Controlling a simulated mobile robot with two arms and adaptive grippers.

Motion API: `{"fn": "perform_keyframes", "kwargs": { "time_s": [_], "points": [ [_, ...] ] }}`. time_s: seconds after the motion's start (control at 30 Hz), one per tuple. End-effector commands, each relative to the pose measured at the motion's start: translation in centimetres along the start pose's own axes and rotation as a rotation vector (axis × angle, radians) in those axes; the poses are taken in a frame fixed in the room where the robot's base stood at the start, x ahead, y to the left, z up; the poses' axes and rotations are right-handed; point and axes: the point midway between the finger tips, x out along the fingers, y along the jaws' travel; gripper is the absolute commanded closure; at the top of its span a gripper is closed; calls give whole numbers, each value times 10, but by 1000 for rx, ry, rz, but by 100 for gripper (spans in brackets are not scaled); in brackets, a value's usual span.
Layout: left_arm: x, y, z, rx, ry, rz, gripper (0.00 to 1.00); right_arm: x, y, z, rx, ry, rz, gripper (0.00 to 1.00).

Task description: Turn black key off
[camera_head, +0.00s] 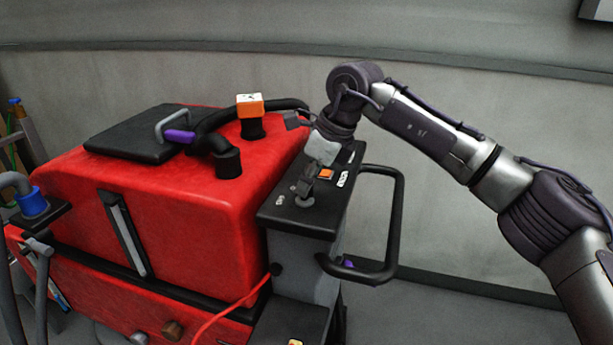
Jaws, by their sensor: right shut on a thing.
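The black key (304,200) sits in a round grey switch on the dark control panel (284,213) at the rear of the red scrubber machine (210,215). My right arm comes in from the right, and its wrist bends down over the panel. My right gripper (308,186) points down and is shut on the black key. The fingers cover most of the key, so its exact turn angle is hard to tell. My left gripper is not in view.
An orange switch (326,174) lies close beside the gripper on the panel. A black handle loop (397,225) sticks out to the right. A black hose (222,120) and an orange-white block (250,104) stand on the tank. Grey floor at lower right is clear.

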Motion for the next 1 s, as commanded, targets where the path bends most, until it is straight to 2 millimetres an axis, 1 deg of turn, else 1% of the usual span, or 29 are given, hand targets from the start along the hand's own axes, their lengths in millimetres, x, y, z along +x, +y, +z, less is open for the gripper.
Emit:
{"fn": "perform_keyframes", "kwargs": {
  "time_s": [0.03, 0.3, 0.73, 0.77, 0.8, 0.9, 1.0],
  "points": [
    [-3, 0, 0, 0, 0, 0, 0, -2, -1, 1, -17, -2, 6, 100],
    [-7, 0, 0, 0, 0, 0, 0, -2, -1, 1, -78, -2, 29, 100],
    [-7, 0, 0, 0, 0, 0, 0, -1, -1, 1, -86, -2, 31, 100],
    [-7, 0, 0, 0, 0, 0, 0, -1, -1, 1, -86, -2, 31, 83],
    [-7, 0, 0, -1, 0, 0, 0, -1, -1, 1, -86, -2, 31, 77],
    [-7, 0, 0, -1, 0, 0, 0, -1, -1, 1, -85, -1, 32, 61],
    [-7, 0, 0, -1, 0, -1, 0, -1, -1, 0, -85, -1, 32, 61]
  ]
}}
